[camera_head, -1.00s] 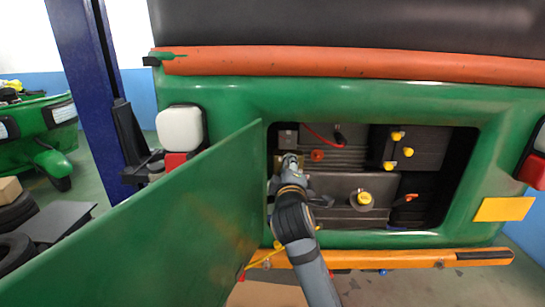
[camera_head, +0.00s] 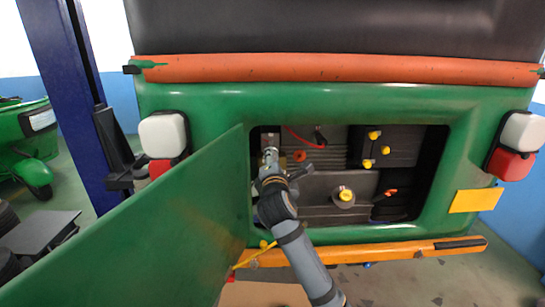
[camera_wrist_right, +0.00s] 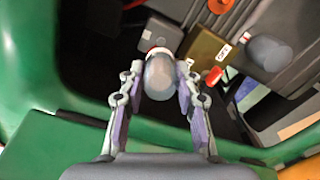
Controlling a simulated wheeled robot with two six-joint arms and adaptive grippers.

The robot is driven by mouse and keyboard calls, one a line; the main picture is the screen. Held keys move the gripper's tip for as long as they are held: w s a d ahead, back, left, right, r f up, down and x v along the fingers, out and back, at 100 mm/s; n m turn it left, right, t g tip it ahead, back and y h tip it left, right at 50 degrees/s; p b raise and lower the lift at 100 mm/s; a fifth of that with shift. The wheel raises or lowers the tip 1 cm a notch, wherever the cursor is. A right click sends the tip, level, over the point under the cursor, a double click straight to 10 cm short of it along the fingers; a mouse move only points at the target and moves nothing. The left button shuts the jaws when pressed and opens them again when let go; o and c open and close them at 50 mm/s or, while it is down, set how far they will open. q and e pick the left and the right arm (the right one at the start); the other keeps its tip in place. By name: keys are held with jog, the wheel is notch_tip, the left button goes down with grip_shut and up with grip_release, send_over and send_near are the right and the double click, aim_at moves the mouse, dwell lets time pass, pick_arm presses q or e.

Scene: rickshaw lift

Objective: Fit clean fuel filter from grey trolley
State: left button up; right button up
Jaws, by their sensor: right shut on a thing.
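My right gripper (camera_head: 270,158) reaches into the open engine bay (camera_head: 425,212) of the green rickshaw, near the bay's upper left corner. In the right wrist view, the gripper (camera_wrist_right: 160,78) is shut on a rounded, greyish, see-through fuel filter (camera_wrist_right: 160,76) with a pale and red rim at its far end. A brass-coloured block (camera_wrist_right: 206,52) and a grey box (camera_wrist_right: 160,36) lie just beyond the filter. I cannot tell whether the filter touches either one. My left gripper is out of view.
The green hatch door (camera_head: 160,220) stands open left of my right arm. Yellow caps (camera_head: 345,195) and an orange-red knob (camera_head: 299,156) sit inside the bay. An orange bumper (camera_head: 380,252) runs below. A dark flat-topped stand (camera_head: 42,232) is at far left.

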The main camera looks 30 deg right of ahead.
jog(key=n, duration=0.1)
jog(key=n+p, duration=0.1)
jog(key=n, duration=0.1)
jog(key=shift+r+n, duration=0.25)
jog(key=shift+n, duration=0.15)
jog(key=n+p, duration=0.3)
jog(key=p, duration=0.2)
jog(key=shift+p, duration=0.3)
pick_arm(q)
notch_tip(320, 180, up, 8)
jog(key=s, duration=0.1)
jog(key=shift+p, duration=0.45)
pick_arm(e)
jog(key=x, duration=0.7)
jog(key=shift+f, duration=0.35)
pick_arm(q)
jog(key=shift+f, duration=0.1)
pick_arm(e)
jog(key=shift+w+d, duration=0.1)
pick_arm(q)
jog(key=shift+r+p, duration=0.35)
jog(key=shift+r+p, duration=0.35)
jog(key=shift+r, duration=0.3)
pick_arm(e)
jog(key=shift+w, duration=0.15)
pick_arm(q)
jog(key=shift+p, duration=0.3)
pick_arm(e)
jog(key=shift+w+d, duration=0.2)
jog(key=shift+w, duration=0.05)
